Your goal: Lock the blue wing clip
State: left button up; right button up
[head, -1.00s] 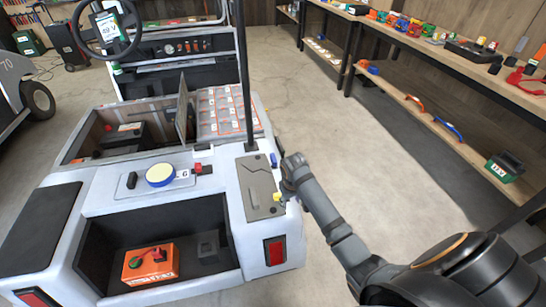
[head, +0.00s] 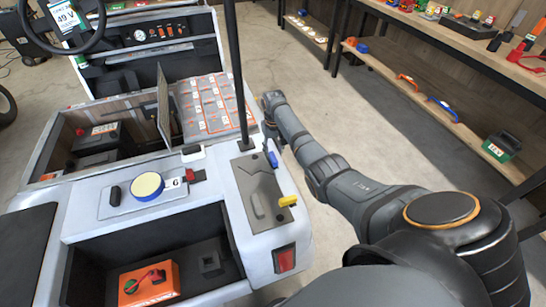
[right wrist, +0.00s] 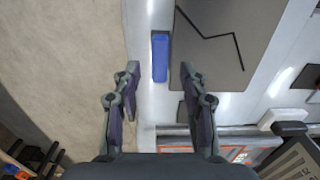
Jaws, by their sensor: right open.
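The blue wing clip (head: 272,159) sits at the right edge of the grey plate (head: 250,180) on the white cart body. In the right wrist view the blue wing clip (right wrist: 160,60) appears as an upright blue bar beside the grey plate (right wrist: 215,40). My left gripper is not in view.
A yellow clip (head: 288,201) sits at the plate's front right corner. A black pole (head: 238,75) rises behind the plate. The floor right of the cart is clear up to the shelves.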

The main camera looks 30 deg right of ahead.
aim_at(274, 157)
notch_tip(274, 157, down, 4)
jog(key=shift+s+r+b, duration=0.1)
jog(key=shift+b, duration=0.3)
jog(key=shift+f, duration=0.25)
jog(key=shift+c, duration=1.1)
jog(key=c, duration=0.5)
grip_shut()
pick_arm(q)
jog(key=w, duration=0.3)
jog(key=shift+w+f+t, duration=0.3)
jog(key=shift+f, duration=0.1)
